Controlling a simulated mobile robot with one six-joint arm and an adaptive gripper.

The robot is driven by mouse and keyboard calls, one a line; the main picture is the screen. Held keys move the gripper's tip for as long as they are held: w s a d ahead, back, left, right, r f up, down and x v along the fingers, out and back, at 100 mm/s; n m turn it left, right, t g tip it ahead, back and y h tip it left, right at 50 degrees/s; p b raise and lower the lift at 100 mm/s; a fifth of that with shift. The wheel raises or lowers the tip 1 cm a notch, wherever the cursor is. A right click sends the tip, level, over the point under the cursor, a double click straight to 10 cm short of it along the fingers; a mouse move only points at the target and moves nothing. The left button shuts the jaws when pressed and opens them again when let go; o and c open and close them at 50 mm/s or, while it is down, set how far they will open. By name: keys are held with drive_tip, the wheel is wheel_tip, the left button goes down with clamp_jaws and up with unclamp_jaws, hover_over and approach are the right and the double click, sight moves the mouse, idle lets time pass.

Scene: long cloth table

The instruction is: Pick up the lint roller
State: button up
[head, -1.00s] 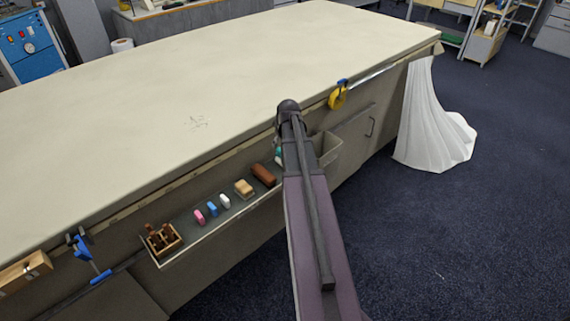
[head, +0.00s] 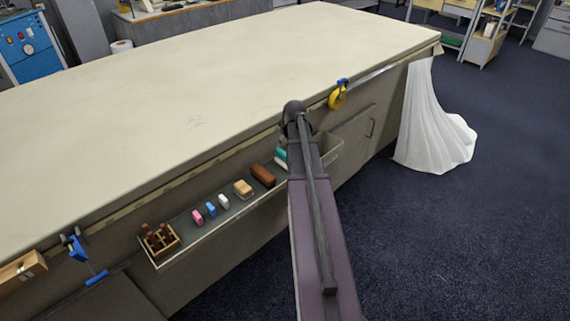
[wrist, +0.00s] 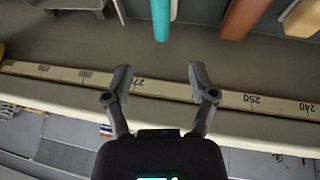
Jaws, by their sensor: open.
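The likely lint roller shows as a teal and white item (head: 281,158) at the right end of the shelf on the table's side, partly hidden by my arm in the head view. In the wrist view a teal handle-like part (wrist: 161,18) reaches down from the top edge, with a pale strip beside it; the rest is cut off. My gripper (wrist: 160,80) is open and empty, its two fingers spread wide below the teal part in the picture and apart from it. The fingers are hidden behind my arm in the head view.
A brown block (head: 263,175), a tan brush-like block (head: 243,189) and small coloured pieces share the shelf (head: 205,234). A measuring tape (wrist: 150,87) runs along the table edge. A grey bin (head: 331,152) is right of my arm; a yellow tape (head: 338,98) hangs above.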

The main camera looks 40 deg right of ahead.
sight(284, 152)
drive_tip(key=shift+b+x, duration=2.8)
drive_tip(key=shift+x, duration=0.6)
drive_tip(key=shift+f, duration=0.15)
drive_tip(key=b+x, duration=0.2)
drive_tip(key=b, duration=0.1)
drive_tip(key=shift+s+f, duration=0.1)
drive_tip(key=shift+f, duration=0.4)
drive_tip(key=shift+b+x, duration=1)
drive_tip(key=shift+x, duration=0.05)
clamp_jaws()
